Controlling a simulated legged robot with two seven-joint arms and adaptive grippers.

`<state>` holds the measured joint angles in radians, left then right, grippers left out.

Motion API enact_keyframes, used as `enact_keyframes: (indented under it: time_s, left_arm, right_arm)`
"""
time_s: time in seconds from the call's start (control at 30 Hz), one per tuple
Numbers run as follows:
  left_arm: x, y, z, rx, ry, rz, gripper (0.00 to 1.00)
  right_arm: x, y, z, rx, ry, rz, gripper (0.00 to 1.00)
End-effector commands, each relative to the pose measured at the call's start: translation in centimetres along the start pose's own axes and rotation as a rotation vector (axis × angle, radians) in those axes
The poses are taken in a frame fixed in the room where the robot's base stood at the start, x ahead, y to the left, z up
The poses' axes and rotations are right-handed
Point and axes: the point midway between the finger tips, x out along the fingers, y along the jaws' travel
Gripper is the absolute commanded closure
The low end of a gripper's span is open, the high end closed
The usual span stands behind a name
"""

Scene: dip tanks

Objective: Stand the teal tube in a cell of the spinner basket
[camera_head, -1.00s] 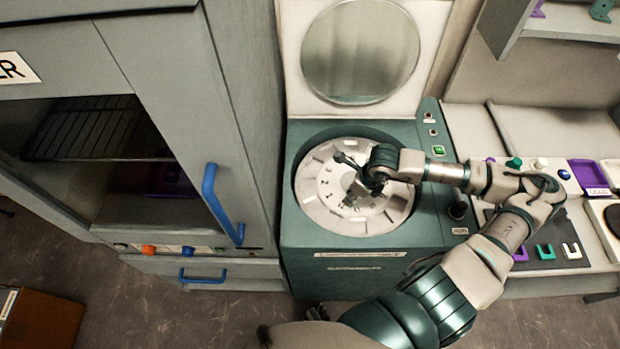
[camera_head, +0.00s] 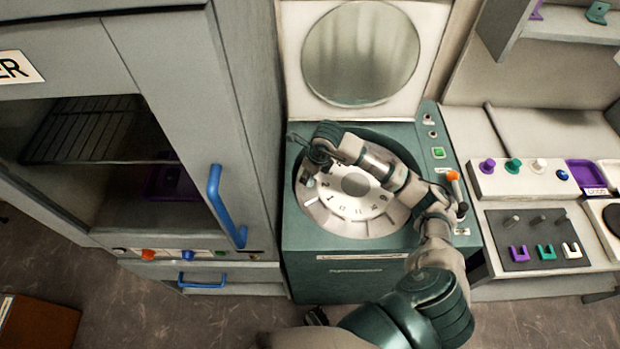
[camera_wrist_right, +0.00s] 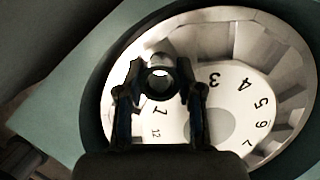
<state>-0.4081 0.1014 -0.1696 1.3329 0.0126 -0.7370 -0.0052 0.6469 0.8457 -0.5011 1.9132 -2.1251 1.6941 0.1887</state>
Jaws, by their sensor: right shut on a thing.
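The spinner basket (camera_head: 345,224) is a pale round drum with cells around a white numbered disc, sunk in a green machine. My right gripper (camera_head: 304,150) is over the back left of the basket. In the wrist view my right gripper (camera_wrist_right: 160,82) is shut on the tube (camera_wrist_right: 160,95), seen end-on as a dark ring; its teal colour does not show. The tube lies over the cells near number 1 in this view. I cannot tell whether its lower end is inside a cell. My left gripper is not in view.
The machine's lid (camera_head: 360,60) with a round window stands open behind. A grey cabinet with a blue handle (camera_head: 226,206) is close on the left. On the right, a bench has coloured knobs (camera_head: 513,166) and a dark panel (camera_head: 540,238) with U-shaped pieces.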

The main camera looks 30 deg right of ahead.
Motion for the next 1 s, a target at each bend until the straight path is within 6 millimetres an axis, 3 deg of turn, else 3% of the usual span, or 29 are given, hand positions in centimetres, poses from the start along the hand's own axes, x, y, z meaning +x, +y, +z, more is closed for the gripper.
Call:
enact_keyframes:
  time_s: [0.3,0.47,0.5,0.6,1.0]
  left_arm:
    - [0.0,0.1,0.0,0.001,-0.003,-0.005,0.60]
    - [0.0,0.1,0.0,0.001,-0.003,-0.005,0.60]
    - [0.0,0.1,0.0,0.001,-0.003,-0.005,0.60]
    - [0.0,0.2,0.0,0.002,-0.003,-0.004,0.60]
    - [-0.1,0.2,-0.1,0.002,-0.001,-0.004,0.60]
  right_arm:
    - [3.5,-0.4,-1.1,0.002,0.000,0.005,1.00]
    - [3.5,-0.5,-1.1,0.002,-0.002,0.003,1.00]
    - [3.5,-0.4,-1.1,0.002,-0.001,0.003,0.59]
    - [3.5,-0.4,-1.1,0.001,-0.001,0.003,0.39]
    - [2.6,-0.4,-1.0,0.001,-0.002,0.000,0.39]
